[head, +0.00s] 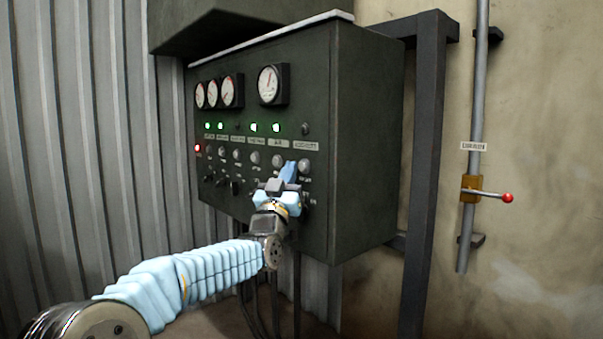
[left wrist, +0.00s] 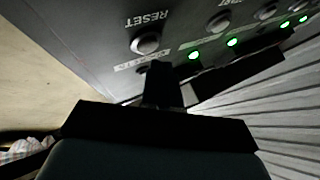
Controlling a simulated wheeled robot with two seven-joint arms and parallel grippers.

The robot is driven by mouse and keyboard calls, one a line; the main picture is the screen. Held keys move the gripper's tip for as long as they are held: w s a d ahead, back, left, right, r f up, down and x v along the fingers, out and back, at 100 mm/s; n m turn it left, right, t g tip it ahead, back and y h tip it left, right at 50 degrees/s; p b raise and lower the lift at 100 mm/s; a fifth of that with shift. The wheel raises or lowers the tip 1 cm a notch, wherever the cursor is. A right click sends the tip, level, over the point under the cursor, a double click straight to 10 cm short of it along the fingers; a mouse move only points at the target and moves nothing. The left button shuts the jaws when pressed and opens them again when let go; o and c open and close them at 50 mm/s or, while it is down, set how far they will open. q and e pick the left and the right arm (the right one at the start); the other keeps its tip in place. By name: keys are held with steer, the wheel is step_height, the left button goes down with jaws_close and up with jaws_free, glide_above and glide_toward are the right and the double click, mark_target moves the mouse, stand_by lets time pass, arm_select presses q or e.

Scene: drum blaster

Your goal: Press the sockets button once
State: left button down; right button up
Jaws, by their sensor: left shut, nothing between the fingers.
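The dark control panel (head: 318,225) has a row of labels with a lamp above and a round grey button below each. The rightmost label, the sockets plate (head: 305,146), has an unlit lamp (head: 305,129) above it. The sockets button (head: 304,166) is below it, beside my fingertips. In the left wrist view this button (left wrist: 146,43) shows upside down, by the word RESET. My left gripper (head: 289,171) is shut and empty, pointing at the panel just left of the button. Its dark fingers (left wrist: 162,75) show in the wrist view; I cannot tell whether they touch the panel.
Neighbouring buttons, such as the air button (head: 278,160), sit close on the left. Several green lamps and a red lamp (head: 197,148) are lit. Dial gauges (head: 271,84) are above. A lever with a red knob (head: 508,198) is on the right wall.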

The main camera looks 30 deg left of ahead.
arm_select(q)
steer(key=s+b, duration=0.1)
steer(key=s+a+b, duration=0.1)
steer(key=s, duration=0.1)
steer(key=s+a+b, duration=0.1)
steer(key=shift+s+b, duration=0.35)
steer(key=shift+b, duration=0.05)
stand_by(0.9)
